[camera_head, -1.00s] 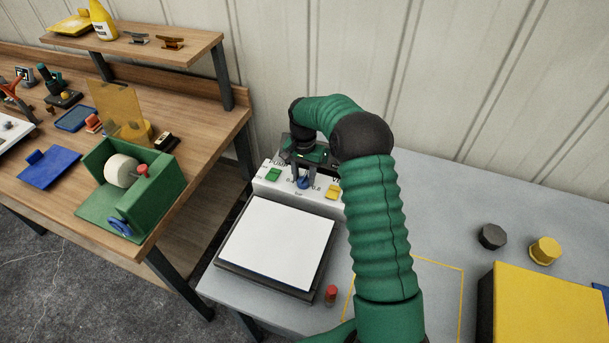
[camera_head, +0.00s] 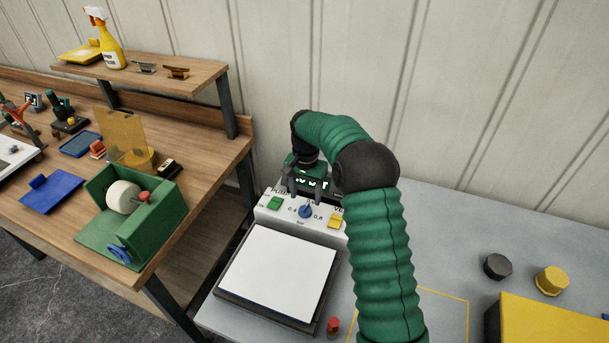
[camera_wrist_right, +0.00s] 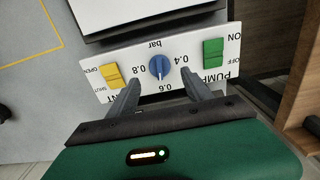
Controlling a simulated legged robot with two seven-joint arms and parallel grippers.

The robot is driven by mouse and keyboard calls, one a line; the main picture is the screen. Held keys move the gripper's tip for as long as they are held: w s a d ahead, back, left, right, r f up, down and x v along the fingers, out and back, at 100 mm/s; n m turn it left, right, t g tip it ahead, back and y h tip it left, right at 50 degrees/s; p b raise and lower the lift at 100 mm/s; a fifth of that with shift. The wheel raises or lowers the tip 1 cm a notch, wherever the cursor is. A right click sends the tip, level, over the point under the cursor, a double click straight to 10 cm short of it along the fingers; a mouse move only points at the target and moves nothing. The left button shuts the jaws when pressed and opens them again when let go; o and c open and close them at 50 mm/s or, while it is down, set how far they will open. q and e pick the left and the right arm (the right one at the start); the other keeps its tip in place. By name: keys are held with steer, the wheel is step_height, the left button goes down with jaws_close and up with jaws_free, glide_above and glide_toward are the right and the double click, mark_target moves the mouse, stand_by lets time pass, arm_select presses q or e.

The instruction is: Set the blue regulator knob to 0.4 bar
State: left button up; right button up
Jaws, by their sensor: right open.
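The blue regulator knob (camera_head: 306,211) sits on a white sloping panel (camera_head: 266,216) between a green switch and a yellow switch. It also shows in the right wrist view (camera_wrist_right: 160,66), with 0.4, 0.6 and 0.8 printed around it. A thin pale mark on the knob seems to lie toward 0.6; its exact reading is hard to tell. My right gripper (camera_head: 307,190) is open and empty, behind and above the knob. In the wrist view its fingers (camera_wrist_right: 162,87) are spread wide and apart from the knob. My left gripper is not in view.
The green pump switch (camera_wrist_right: 213,52) and yellow vent switch (camera_wrist_right: 111,75) flank the knob closely. A dark-framed white plate (camera_head: 278,268) lies in front of the panel. A red-topped piece (camera_head: 333,325) and a yellow box (camera_head: 550,325) stand on the grey table.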

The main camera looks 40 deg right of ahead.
mark_target(305, 206)
step_height(305, 206, up, 12)
steer(key=shift+a, duration=0.4)
steer(key=shift+d+f, duration=0.15)
steer(key=shift+m, duration=0.9)
step_height(305, 206, down, 17)
steer(key=shift+d+r, duration=0.15)
jaws_close()
